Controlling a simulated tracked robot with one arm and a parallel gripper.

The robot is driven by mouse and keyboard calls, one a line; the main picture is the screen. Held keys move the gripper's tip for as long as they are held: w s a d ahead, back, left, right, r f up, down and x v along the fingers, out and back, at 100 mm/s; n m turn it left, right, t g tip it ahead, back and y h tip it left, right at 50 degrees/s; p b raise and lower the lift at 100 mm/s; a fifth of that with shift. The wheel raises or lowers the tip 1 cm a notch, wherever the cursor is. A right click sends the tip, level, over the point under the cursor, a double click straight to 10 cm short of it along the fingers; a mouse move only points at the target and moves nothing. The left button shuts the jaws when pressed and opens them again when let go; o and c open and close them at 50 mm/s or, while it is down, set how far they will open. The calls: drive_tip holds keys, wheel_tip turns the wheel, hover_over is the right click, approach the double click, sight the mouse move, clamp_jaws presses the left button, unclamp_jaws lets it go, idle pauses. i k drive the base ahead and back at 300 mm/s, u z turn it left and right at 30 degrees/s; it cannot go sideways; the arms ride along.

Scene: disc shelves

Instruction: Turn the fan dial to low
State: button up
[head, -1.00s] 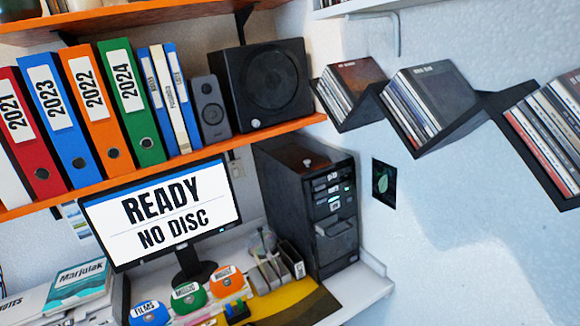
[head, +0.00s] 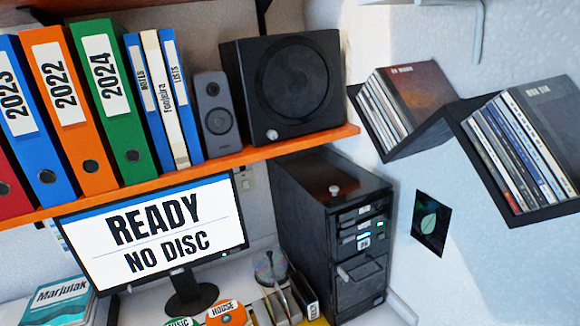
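No part in view is readably marked as a fan dial. A small pale knob (head: 335,190) sits on top of the black computer tower (head: 345,240), near its front edge. Another small light knob (head: 272,134) is at the lower left of the black speaker box (head: 290,88) on the orange shelf. I cannot tell which, if either, is the fan dial, and no low mark can be read. My gripper is not in view.
Binders (head: 100,110) and a small grey speaker (head: 216,115) stand on the orange shelf (head: 200,172). Below are a monitor (head: 160,232) reading "READY NO DISC" and several desk items. Zigzag wall shelves (head: 400,152) with discs are at right. A leaf card (head: 430,223) hangs beside the tower.

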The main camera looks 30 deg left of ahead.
sight(334, 190)
drive_tip(key=u, duration=0.35)
drive_tip(key=i, duration=0.9)
drive_tip(key=u, duration=0.2)
